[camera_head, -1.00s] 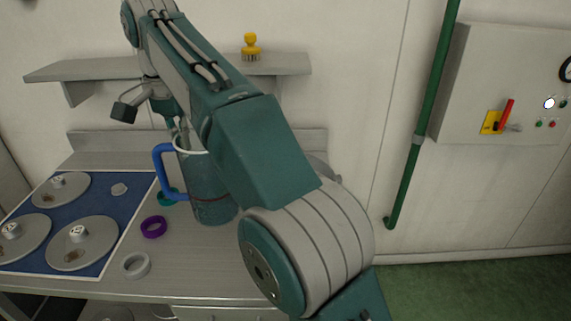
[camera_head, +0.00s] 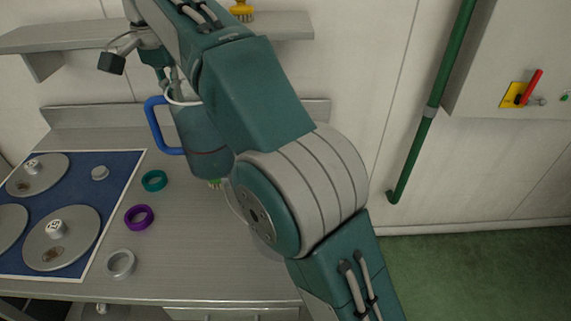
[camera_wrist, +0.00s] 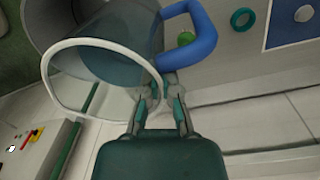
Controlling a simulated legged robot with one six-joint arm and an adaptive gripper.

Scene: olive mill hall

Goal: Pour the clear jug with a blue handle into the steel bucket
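The clear jug (camera_head: 205,140) with a blue handle (camera_head: 153,125) hangs upright above the counter, left of my arm's elbow. Its pale rim shows large in the wrist view (camera_wrist: 88,44), with the handle (camera_wrist: 200,35) to the right. My gripper (camera_wrist: 163,90) has its fingers closed in at the jug beside the handle, the exact contact partly hidden. A grey round-walled vessel, seemingly the steel bucket (camera_wrist: 50,18), is partly behind the jug in the wrist view. In the head view my arm hides most of it.
Teal (camera_head: 154,181), purple (camera_head: 139,217) and grey (camera_head: 120,263) rings lie on the counter (camera_head: 185,255). A blue mat (camera_head: 90,180) with metal discs lies left. A small green object (camera_head: 214,183) shows below the jug. A shelf (camera_head: 65,37) and green pipe (camera_head: 430,110) are behind.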

